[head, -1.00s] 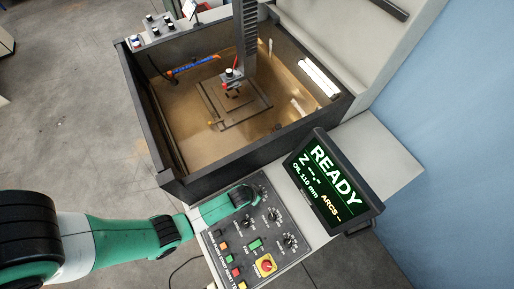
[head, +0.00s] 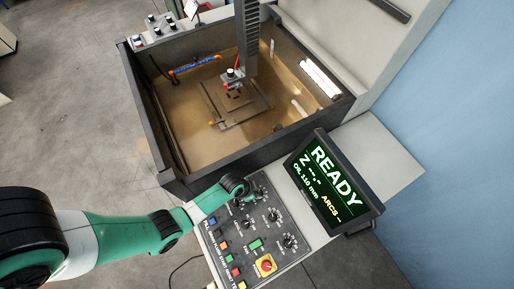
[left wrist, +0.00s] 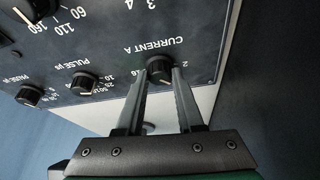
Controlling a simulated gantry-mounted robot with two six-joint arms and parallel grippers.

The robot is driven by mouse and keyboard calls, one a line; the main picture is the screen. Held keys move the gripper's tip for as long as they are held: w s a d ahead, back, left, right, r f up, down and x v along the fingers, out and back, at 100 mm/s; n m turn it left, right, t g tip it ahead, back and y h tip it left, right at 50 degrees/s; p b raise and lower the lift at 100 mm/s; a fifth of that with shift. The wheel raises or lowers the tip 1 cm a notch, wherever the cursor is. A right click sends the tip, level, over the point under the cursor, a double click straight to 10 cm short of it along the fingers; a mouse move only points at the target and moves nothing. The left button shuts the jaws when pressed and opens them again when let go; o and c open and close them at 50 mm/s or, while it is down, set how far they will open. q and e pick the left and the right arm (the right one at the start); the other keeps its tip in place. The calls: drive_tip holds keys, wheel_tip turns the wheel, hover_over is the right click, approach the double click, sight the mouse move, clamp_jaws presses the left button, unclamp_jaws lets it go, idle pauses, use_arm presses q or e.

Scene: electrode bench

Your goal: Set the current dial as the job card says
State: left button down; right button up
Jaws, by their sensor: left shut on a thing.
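The current dial (left wrist: 158,66) is a small black knob by the upside-down label CURRENT A in the left wrist view. My left gripper (left wrist: 159,76) has its two fingers on either side of the dial and is shut on it. In the head view my left wrist (head: 236,187) is over the top left of the control panel (head: 262,215) and hides the dial. The dial's exact setting is not clear. I cannot make out a readable job card. My right gripper is not in view.
The display (head: 335,183) right of the panel reads READY. Other knobs, such as the pulse dial (left wrist: 84,82), sit close by. A red emergency stop (head: 265,265) and coloured buttons are lower on the panel. The oil tank (head: 265,160) stands behind it.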

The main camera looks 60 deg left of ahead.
use_arm(q)
drive_tip(key=c, duration=0.5)
unclamp_jaws()
drive_tip(key=shift+c, duration=0.2)
